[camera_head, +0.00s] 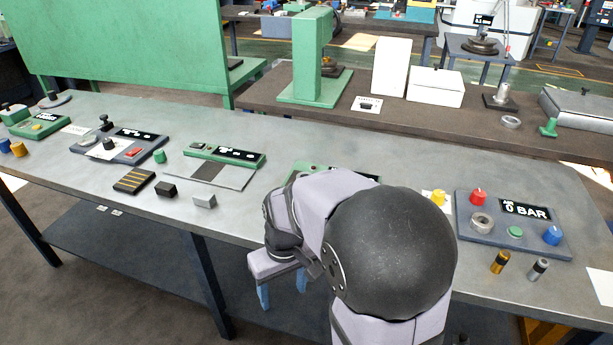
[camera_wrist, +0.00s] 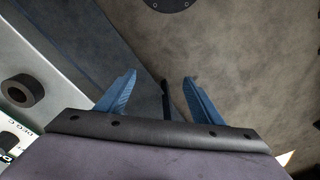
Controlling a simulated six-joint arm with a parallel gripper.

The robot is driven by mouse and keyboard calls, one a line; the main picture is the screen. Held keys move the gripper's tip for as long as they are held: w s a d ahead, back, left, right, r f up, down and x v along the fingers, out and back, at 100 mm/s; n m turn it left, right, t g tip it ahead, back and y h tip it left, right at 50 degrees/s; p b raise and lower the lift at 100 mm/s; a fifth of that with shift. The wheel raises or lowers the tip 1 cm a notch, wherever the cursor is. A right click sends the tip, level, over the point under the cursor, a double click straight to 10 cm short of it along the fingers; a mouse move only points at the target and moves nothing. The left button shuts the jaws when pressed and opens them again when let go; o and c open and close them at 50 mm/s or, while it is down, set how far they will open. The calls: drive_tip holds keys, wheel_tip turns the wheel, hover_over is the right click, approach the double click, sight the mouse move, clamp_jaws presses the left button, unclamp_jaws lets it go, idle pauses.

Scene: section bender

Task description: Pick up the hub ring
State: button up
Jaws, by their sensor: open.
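A dark, thick ring (camera_wrist: 24,88) lies on the grey bench at the left of the wrist view; it may be the hub ring. In the head view my arm seems to cover that spot. A metallic ring (camera_head: 481,222) also sits on the 0 BAR panel, so I cannot tell for certain which is the hub ring. My gripper (camera_head: 282,289) is open and empty, off the bench's front edge. In the wrist view its blue fingers (camera_wrist: 160,78) point over the floor, apart from the dark ring.
The grey bench (camera_head: 120,228) carries several control panels, including the 0 BAR panel (camera_head: 513,238) at right. A black block (camera_head: 166,190), a grey block (camera_head: 204,201) and a striped block (camera_head: 134,181) lie near its front edge. A DEG C panel (camera_wrist: 10,138) is near the dark ring.

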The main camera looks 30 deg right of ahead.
drive_tip(key=shift+n+t+y, duration=0.5)
drive_tip(key=shift+n+t, duration=0.2)
drive_tip(key=w+d+r+p, duration=0.1)
drive_tip(key=w+d+r, duration=0.1)
drive_tip(key=w, duration=0.3)
drive_tip(key=w+d+r+p, duration=0.2)
drive_tip(key=w+d, duration=0.1)
drive_tip(key=w, duration=0.3)
drive_tip(key=w+d+r+p, duration=0.1)
drive_tip(key=w+d+r, duration=0.2)
drive_tip(key=w, duration=0.2)
drive_tip(key=shift+w+d+p, duration=0.3)
drive_tip(key=shift+w, duration=0.1)
drive_tip(key=w+d+r+n+t+p, duration=0.25)
drive_tip(key=w+d+p, duration=0.25)
drive_tip(key=w+d, duration=0.75)
drive_tip(key=shift+g, duration=0.25)
drive_tip(key=shift+d+f+p, duration=0.15)
drive_tip(key=shift+f+p, duration=1.45)
drive_tip(key=shift+f, duration=0.4)
drive_tip(key=shift+x, duration=1)
drive_tip(key=c, duration=1.5)
drive_tip(key=shift+o, duration=0.2)
drive_tip(key=shift+r, duration=0.1)
drive_tip(key=shift+r, duration=0.1)
